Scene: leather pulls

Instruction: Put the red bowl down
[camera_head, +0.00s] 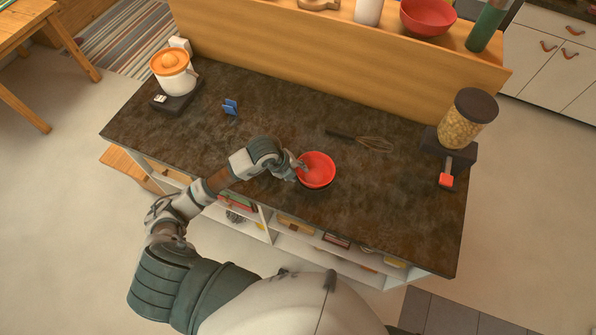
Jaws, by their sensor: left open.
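A small red bowl (319,171) is upright on or just above the middle of the dark counter (250,125). A dark patch like a shadow shows below it. My left gripper (300,171) is at the bowl's left rim, with a finger showing over the inside of the rim. It is open; whether it touches the rim I cannot tell. My right gripper does not show.
A whisk (368,142) lies behind the bowl. A blue item (230,106) and a white jar with an orange lid (173,72) stand at left. A dispenser (460,122) stands at right. A raised wooden ledge (330,52) bounds the back. The front right counter is clear.

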